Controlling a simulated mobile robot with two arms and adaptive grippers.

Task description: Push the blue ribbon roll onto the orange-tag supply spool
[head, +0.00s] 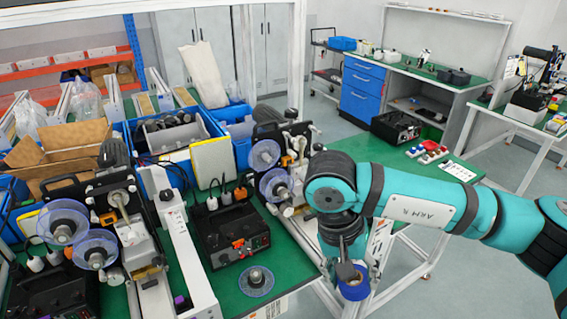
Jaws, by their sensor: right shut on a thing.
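My right gripper (350,270) points down beyond the front right edge of the green table, shut on the blue ribbon roll (354,291). The roll shows as a blue ring below the fingers, partly covered by them. Two coder machines carry clear-flanged spools: an upper spool (264,154) and a lower spool (275,184) on the middle machine, and an upper spool (62,222) and a lower spool (95,250) on the left one. I cannot tell which spool has the orange tag. The held roll is apart from all of them. My left gripper is out of view.
A loose clear disc with a dark hub (256,281) lies flat on the green table. A black control box (228,236) stands between the machines. Blue crates (160,180) and cardboard boxes fill the back left. Floor is open right of the table.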

